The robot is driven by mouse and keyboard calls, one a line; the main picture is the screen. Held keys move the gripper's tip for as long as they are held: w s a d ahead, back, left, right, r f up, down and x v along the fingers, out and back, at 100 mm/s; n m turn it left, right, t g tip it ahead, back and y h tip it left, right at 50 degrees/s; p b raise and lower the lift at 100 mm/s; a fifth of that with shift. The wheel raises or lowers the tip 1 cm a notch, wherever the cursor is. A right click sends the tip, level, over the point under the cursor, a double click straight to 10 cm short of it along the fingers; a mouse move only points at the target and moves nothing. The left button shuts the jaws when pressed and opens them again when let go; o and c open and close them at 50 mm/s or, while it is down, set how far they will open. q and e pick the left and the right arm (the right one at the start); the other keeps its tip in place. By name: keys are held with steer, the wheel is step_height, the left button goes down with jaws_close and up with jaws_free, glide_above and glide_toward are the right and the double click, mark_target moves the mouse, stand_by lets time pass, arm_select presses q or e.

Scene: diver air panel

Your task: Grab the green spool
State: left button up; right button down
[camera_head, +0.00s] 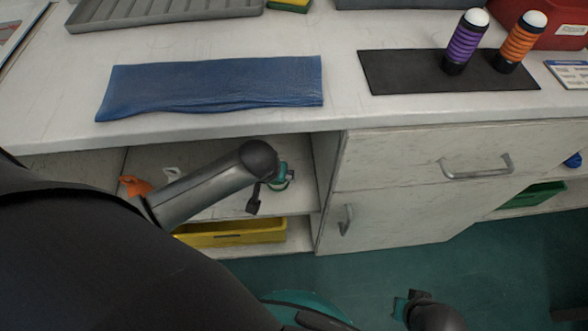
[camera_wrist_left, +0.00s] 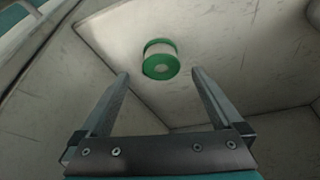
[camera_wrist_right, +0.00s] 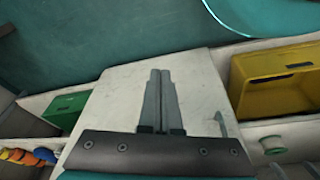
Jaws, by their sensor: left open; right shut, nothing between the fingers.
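The green spool (camera_wrist_left: 161,60) has green flanges and a pale core. In the left wrist view it sits on a pale shelf surface, beyond the fingertips and roughly centred between them. My left gripper (camera_wrist_left: 160,74) is open and empty, with its fingers apart from the spool. In the head view my left arm reaches into the open shelf, and its wrist partly hides that spot. The spool also shows in the right wrist view (camera_wrist_right: 272,145), small, near the right edge. My right gripper (camera_wrist_right: 160,72) is shut and empty, in front of the cabinet.
The shelf lies under a worktop (camera_head: 60,110) holding a blue cloth (camera_head: 215,85) and a black mat (camera_head: 400,75) with purple (camera_head: 465,42) and orange (camera_head: 520,42) handles. An orange item (camera_head: 135,186) lies on the shelf. A yellow bin (camera_head: 235,232) stands below. A cabinet (camera_head: 400,200) borders the right.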

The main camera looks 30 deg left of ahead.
arm_select(q)
steer(key=shift+w+f, duration=0.1)
steer(key=shift+f, duration=0.05)
steer(key=shift+b+x, duration=1)
steer(key=shift+x, duration=0.2)
steer(key=shift+b+x, duration=1.2)
steer(key=shift+x, duration=0.05)
steer(key=shift+b+x, duration=0.65)
steer(key=shift+x, duration=0.15)
steer(key=shift+w+a+f, duration=0.15)
steer(key=shift+f, duration=0.05)
arm_select(e)
steer(key=w+a+r+t, duration=0.2)
steer(key=w+r+t, duration=0.1)
steer(key=r, duration=0.7)
steer(key=shift+w+r+y, duration=0.25)
steer(key=shift+y, duration=0.15)
arm_select(q)
steer(key=shift+c, duration=0.2)
steer(key=c, duration=1.3)
steer(key=shift+o, duration=0.2)
